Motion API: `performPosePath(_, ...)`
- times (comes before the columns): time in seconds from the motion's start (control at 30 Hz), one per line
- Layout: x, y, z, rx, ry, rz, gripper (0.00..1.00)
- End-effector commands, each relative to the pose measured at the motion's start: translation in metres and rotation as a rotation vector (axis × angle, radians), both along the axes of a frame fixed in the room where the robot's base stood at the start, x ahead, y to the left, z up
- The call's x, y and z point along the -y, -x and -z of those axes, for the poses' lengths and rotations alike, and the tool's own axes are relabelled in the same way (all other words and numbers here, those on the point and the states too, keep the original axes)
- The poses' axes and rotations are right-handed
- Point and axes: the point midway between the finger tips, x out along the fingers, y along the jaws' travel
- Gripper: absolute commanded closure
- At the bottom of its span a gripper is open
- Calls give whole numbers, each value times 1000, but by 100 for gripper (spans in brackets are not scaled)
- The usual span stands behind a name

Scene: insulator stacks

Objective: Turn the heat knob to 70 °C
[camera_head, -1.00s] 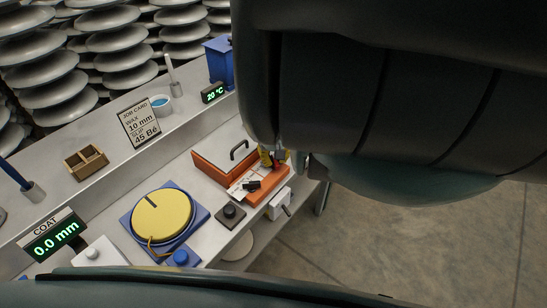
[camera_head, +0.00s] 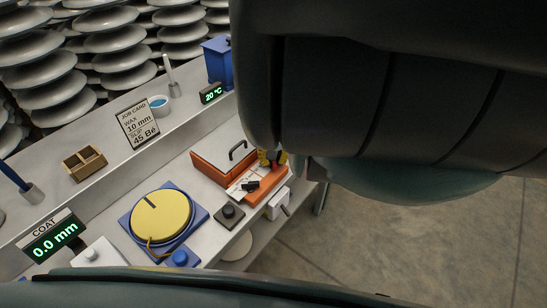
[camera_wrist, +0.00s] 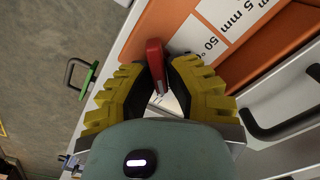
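A red lever-like knob (camera_wrist: 155,54) with a pale tip shows in the wrist view, between my gripper's yellow fingers. In the head view my gripper (camera_head: 272,158) is at the right end of the orange unit (camera_head: 268,190), mostly hidden by my arm. A black knob (camera_head: 250,185) sits on that unit's white label. The temperature display (camera_head: 212,93) reads 20 °C.
An orange-edged lid with a black handle (camera_head: 237,150) lies beside the gripper. A yellow disc (camera_head: 162,215), a dark knob block (camera_head: 230,214) and a white box (camera_head: 278,204) stand nearby. The job card (camera_head: 138,124) is on the shelf. Open floor lies right.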

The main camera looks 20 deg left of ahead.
Motion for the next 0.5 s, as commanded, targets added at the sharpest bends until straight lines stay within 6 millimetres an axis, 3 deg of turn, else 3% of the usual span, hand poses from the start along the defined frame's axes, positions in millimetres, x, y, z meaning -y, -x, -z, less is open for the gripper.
performPosePath(0.23,0,0,0,-2,1,-1,60)
performPosePath(0.5,0,0,-1,-2,1,-1,59)
